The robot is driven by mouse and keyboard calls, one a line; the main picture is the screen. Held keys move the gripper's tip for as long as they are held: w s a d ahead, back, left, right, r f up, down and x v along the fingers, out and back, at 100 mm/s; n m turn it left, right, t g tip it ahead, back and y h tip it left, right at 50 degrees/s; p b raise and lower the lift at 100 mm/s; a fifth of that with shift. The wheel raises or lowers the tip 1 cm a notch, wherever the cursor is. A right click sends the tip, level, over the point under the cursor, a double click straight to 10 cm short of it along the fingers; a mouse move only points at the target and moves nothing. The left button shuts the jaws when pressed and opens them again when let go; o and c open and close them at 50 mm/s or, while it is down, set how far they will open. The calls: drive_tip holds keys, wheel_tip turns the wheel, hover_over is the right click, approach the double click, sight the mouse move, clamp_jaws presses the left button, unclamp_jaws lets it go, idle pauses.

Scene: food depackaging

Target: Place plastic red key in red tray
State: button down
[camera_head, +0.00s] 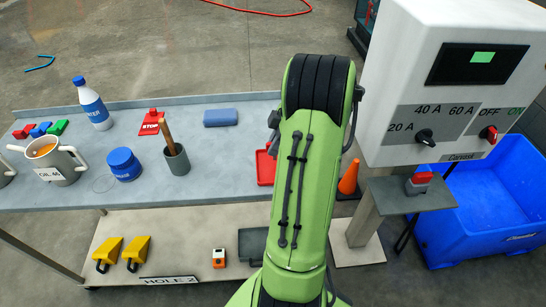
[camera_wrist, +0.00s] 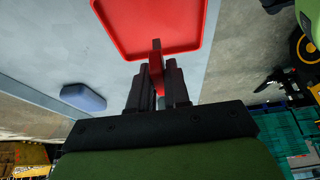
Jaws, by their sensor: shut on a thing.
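The red tray (camera_wrist: 150,28) lies on the grey bench, ahead of my gripper in the wrist view. In the head view the red tray (camera_head: 265,168) shows only its left part, beside my green arm, which covers the rest. My gripper (camera_wrist: 158,90) is shut on the plastic red key (camera_wrist: 156,66). The key sticks out between the fingers and overlaps the near edge of the tray in the picture. I cannot tell its height above the tray or whether they touch. My gripper is hidden behind my arm in the head view.
On the bench are a blue block (camera_head: 220,117), a red STOP tag (camera_head: 152,122), a grey cup with a wooden handle (camera_head: 176,158), a blue jar (camera_head: 124,163) and a white bottle (camera_head: 93,104). A control box (camera_head: 450,80) and an orange cone (camera_head: 349,178) stand right of my arm.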

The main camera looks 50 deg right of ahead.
wheel_tip(320, 180, down, 3)
drive_tip(key=shift+f+b, duration=0.2)
drive_tip(key=shift+b, duration=0.1)
drive_tip(key=shift+f, duration=0.25)
drive_tip(key=c, duration=1.1)
unclamp_jaws()
drive_tip(key=shift+r, duration=0.1)
